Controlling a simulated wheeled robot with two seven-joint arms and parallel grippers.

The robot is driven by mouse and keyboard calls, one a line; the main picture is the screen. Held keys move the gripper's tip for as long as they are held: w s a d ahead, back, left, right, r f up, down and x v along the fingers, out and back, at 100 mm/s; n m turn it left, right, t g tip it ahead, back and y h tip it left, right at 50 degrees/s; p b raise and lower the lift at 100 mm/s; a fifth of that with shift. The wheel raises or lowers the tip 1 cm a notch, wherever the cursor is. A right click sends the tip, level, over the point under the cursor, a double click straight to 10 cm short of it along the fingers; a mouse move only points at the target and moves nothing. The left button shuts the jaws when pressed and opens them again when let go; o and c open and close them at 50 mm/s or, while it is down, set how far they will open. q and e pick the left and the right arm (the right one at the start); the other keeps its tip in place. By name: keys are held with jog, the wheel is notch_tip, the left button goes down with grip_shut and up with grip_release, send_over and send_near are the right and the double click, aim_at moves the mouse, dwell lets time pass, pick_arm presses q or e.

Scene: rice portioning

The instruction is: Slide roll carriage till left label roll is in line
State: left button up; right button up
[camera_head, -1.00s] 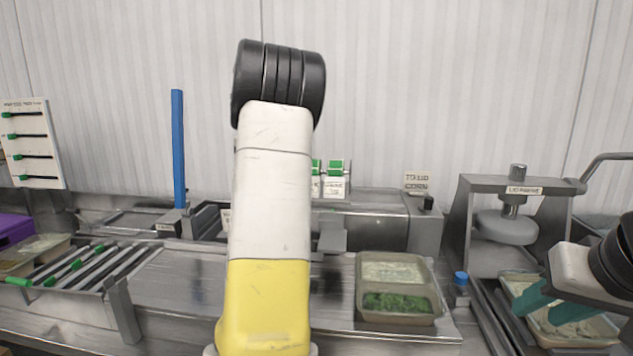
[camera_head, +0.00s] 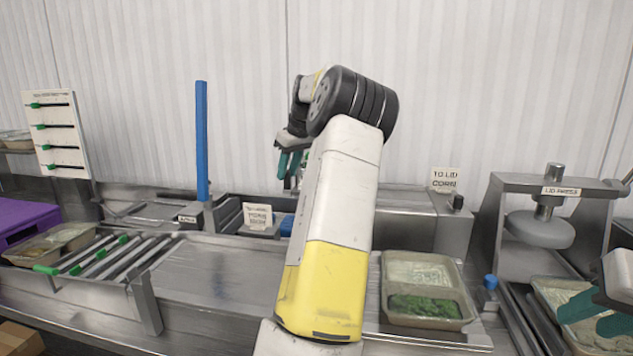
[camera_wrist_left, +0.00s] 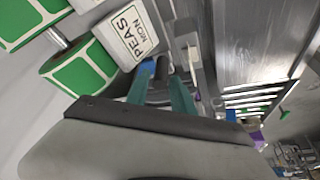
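Two green label rolls with white-edged squares show in the left wrist view, one nearer the middle (camera_wrist_left: 78,72) and one at the top left corner (camera_wrist_left: 28,20). They sit on a metal shaft, beside a white block marked PEAS (camera_wrist_left: 132,33). In the head view my left arm hides most of the roll area. My left gripper (camera_head: 290,162) points down there; its teal fingers (camera_wrist_left: 160,92) stand apart, with a small dark post and a blue part visible between or beyond them. Contact cannot be told. My right gripper (camera_head: 594,314) is open at the right edge, over a tray.
A filled tray (camera_head: 425,256) sits on the bench right of my left arm. A lid press (camera_head: 540,228) stands at the right. A blue post (camera_head: 202,140), a small sign (camera_head: 258,215) and a slotted rack (camera_head: 105,262) are to the left. The middle bench is mostly clear.

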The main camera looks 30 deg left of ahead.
aim_at(285, 181)
pick_arm(q)
jog(key=shift+x, duration=2.15)
grip_shut()
